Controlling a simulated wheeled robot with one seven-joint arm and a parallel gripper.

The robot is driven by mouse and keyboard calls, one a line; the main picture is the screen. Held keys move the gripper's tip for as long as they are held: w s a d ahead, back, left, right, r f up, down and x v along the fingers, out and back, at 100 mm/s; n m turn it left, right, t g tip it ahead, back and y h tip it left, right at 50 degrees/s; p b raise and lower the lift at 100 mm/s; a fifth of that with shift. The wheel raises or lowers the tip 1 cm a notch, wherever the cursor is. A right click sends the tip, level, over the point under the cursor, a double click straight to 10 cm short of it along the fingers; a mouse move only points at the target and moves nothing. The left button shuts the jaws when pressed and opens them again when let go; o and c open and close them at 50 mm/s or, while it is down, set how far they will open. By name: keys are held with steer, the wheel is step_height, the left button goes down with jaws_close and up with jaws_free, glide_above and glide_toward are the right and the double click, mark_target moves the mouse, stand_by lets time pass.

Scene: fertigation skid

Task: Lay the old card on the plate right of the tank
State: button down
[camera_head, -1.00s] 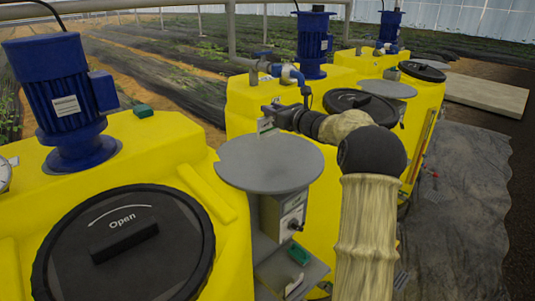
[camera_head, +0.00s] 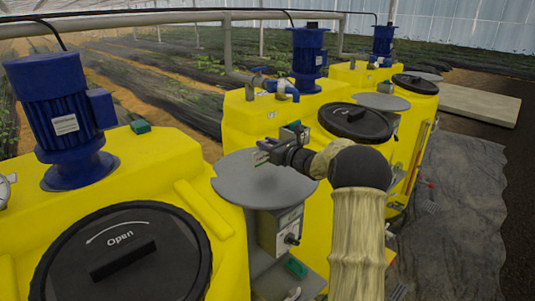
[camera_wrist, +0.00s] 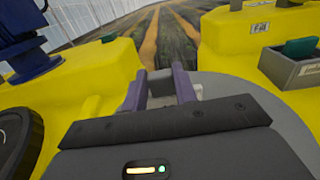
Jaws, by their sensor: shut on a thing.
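The round grey plate (camera_head: 235,186) sits on a grey post just right of the near yellow tank (camera_head: 165,165); it also shows at the right of the wrist view (camera_wrist: 262,98). My gripper (camera_head: 263,153) is above the far part of the plate, reaching in from the right. In the wrist view its two purple fingers (camera_wrist: 160,88) are shut on a small pale grey piece, the old card (camera_wrist: 161,101). The card is mostly hidden by the fingers, and I cannot tell whether it touches the plate.
A blue motor (camera_head: 62,110) and a black "Open" lid (camera_head: 130,255) top the near tank, with a green piece (camera_head: 140,127) behind. A controller box (camera_head: 283,230) hangs below the plate, with another green piece (camera_head: 296,267) lower down. More yellow tanks stand behind.

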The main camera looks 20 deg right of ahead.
mark_target(265, 153)
step_height(265, 153, down, 4)
steer(key=shift+a+r+p, duration=0.15)
steer(key=shift+r+p, duration=0.05)
steer(key=shift+p, duration=0.55)
steer(key=shift+s+d+f, duration=0.15)
steer(key=shift+d, duration=0.15)
steer(key=shift+a+b, duration=0.1)
steer(key=shift+b, duration=0.25)
steer(key=c, duration=1.1)
jaws_free()
steer(key=shift+a+p, duration=0.1)
steer(key=shift+p, duration=0.2)
